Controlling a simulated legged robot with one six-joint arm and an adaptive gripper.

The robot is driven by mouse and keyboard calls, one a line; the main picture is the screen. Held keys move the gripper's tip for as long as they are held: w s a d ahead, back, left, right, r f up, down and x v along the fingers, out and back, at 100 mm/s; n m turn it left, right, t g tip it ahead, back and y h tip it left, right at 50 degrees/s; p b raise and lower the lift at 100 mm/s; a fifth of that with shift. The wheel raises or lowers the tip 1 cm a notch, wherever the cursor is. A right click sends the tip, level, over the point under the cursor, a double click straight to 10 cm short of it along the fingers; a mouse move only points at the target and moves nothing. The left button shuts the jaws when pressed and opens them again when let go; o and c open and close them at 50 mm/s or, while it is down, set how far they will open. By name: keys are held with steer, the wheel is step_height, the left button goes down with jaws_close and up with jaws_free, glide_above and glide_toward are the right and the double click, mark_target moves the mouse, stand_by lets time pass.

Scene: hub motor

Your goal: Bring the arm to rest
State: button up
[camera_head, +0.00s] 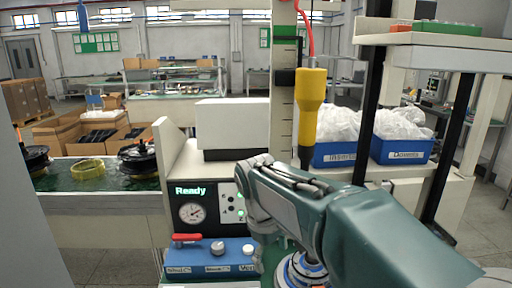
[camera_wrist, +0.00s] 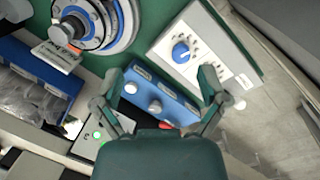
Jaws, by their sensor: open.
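My gripper (camera_wrist: 158,84) is open in the wrist view, with its two fingers spread wide and nothing between them. It points at the blue control block (camera_wrist: 158,97) with its round knobs, apart from or touching I cannot tell. In the head view my arm reaches from the lower right to the middle, bent in front of the machine, and mostly hides my gripper. The blue control block also shows there (camera_head: 212,257), with a red lever (camera_head: 187,238). A round blue-and-silver fixture (camera_head: 298,270) is partly hidden under my arm; it also shows in the wrist view (camera_wrist: 92,24).
A gauge panel (camera_head: 192,212) reading "Ready" stands left of my arm. A yellow driver (camera_head: 311,105) hangs above it. Blue bins (camera_head: 405,150) stand behind. A shelf (camera_head: 435,40) is at upper right. A white knob panel (camera_wrist: 205,45) lies beside the block. A conveyor (camera_head: 100,205) carries hubs at left.

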steer(key=s+d+f+m+t+y, duration=0.1)
steer(key=s+d+m, duration=0.3)
steer(key=s, duration=0.5)
steer(key=s+d+f+m+t, duration=0.1)
steer(key=s+d+m+t, duration=0.3)
steer(key=s+d, duration=0.4)
steer(key=shift+s+d+m+y, duration=0.2)
steer(key=shift+s+m+y, duration=0.2)
steer(key=shift+s+m, duration=0.3)
steer(key=shift+w+r, duration=0.1)
steer(key=shift+w, duration=0.05)
